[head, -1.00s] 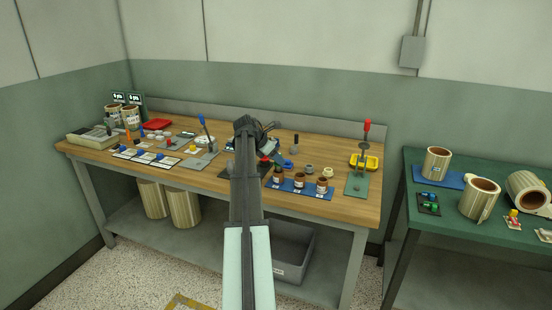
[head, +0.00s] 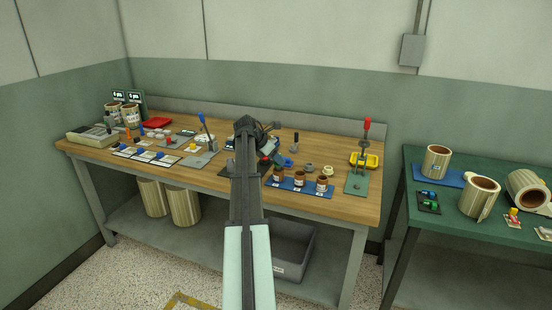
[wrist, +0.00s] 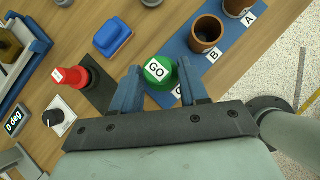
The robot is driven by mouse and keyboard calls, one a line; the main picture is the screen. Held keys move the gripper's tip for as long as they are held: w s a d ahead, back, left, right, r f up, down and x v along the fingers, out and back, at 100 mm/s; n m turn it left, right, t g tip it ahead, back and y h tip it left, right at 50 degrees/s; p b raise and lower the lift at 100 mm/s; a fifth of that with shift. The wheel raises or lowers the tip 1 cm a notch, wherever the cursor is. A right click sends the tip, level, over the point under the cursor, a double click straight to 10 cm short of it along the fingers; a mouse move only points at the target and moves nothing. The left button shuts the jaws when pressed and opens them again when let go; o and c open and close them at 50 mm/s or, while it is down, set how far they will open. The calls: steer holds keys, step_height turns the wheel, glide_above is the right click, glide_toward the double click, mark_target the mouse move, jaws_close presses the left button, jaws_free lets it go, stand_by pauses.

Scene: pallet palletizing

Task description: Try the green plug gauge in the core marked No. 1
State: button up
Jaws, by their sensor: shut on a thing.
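In the wrist view my gripper (wrist: 160,80) is shut on the green plug gauge (wrist: 158,70), whose top reads GO. The gauge is at the blue mat's edge, beside the label C; I cannot tell whether it is above or inside something there. A red plug gauge (wrist: 72,77) stands upright to its left on a dark pad. In the head view my arm hides the gauge and most of my gripper. A core (head: 436,163) stands on a blue mat on the green table at the right. I cannot read a No. 1 mark on any core.
Brown cups, one by the label B (wrist: 207,33), stand in a row on the blue mat (wrist: 183,45). A blue block (wrist: 114,38) and a black-and-white dial knob (wrist: 58,117) are near.

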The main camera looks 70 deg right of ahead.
steer(key=shift+f, duration=0.5)
stand_by(0.9)
steer(key=shift+r, duration=0.15)
stand_by(1.0)
steer(key=shift+r, duration=3.35)
